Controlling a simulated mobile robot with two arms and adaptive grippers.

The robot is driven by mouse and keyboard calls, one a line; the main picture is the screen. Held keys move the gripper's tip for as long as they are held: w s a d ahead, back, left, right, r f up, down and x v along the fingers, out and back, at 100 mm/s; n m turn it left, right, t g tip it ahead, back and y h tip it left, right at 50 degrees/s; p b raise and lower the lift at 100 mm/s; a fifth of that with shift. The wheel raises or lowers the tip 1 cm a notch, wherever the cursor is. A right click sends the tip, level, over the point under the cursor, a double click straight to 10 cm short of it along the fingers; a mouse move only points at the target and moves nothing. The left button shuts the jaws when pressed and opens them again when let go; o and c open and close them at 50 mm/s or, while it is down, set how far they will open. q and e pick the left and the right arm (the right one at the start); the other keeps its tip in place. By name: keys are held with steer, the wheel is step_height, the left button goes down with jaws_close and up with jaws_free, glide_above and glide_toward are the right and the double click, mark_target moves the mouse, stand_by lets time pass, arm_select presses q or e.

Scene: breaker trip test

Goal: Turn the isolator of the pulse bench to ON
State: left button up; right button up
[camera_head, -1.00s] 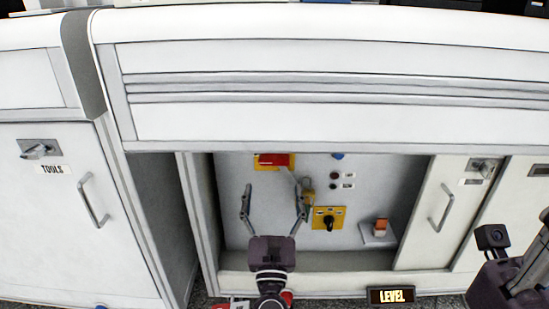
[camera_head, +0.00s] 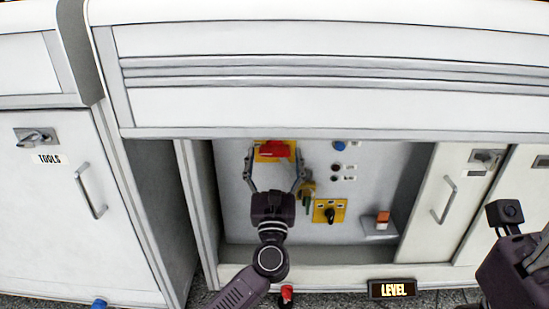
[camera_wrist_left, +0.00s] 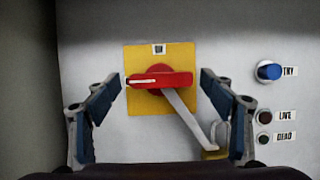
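The isolator is a red handle (camera_wrist_left: 150,80) on a yellow plate (camera_wrist_left: 135,55) with a label at its top, seen in the left wrist view. The handle lies horizontally, its white mark pointing left. In the head view the red handle (camera_head: 274,149) is at the top of the recessed panel. A pale strap (camera_wrist_left: 185,118) runs from the handle down to the right, towards a padlock-like piece partly hidden by my gripper. My left gripper (camera_head: 273,160) is open and empty, its fingers on either side of the handle, apart from it. My right arm's end (camera_head: 515,270) shows partly at the right; its fingers are unclear.
A black knob on a yellow plate (camera_head: 329,211) sits lower right of the isolator. A blue TRY button (camera_wrist_left: 269,70) and the LIVE and DEAD lamps are to the right. Cabinet walls and the counter overhang bound the recess.

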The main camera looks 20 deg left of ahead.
arm_select(q)
steer(key=c, duration=1.1)
